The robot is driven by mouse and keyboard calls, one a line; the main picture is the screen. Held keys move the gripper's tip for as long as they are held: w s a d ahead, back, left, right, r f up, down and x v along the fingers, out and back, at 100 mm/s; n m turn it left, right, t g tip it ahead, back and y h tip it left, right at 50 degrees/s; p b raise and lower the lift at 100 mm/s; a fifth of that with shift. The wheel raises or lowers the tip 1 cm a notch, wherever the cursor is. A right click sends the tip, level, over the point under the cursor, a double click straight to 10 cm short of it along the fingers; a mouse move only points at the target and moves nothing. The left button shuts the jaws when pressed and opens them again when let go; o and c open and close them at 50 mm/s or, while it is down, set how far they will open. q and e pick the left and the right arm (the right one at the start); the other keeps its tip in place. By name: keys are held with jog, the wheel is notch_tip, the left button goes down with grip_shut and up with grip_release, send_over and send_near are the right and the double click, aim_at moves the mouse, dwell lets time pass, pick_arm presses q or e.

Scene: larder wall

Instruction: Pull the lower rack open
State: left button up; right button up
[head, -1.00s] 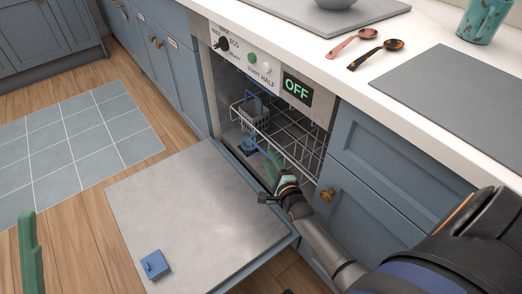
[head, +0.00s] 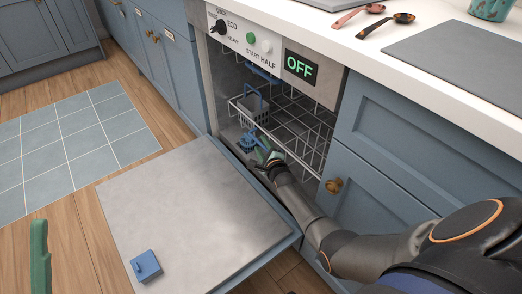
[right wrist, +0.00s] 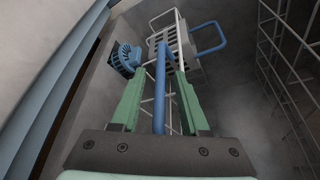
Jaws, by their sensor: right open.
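The dishwasher's door (head: 190,220) is folded down, and the white wire lower rack (head: 300,128) is inside the cavity. A grey basket (head: 256,107) with a blue handle is at its left; it also shows in the right wrist view (right wrist: 180,42). My right gripper (head: 266,157) reaches low into the opening. In the right wrist view its green fingers (right wrist: 160,80) are apart, with a blue handle bar (right wrist: 160,105) running between them. I cannot tell whether they touch it. One green finger of my left gripper (head: 40,255) shows at the lower left.
A blue ribbed piece (right wrist: 126,58) lies on the cavity floor, left of the fingers. A small blue box (head: 145,265) is on the door. The control panel display (head: 299,66) reads OFF. A blue cabinet with a brass knob (head: 333,186) stands close to my right arm.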

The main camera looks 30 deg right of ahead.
jog(key=shift+w+d+f, duration=0.1)
jog(key=shift+w+d, duration=0.05)
jog(key=shift+w, duration=0.35)
grip_shut()
dwell(1.2)
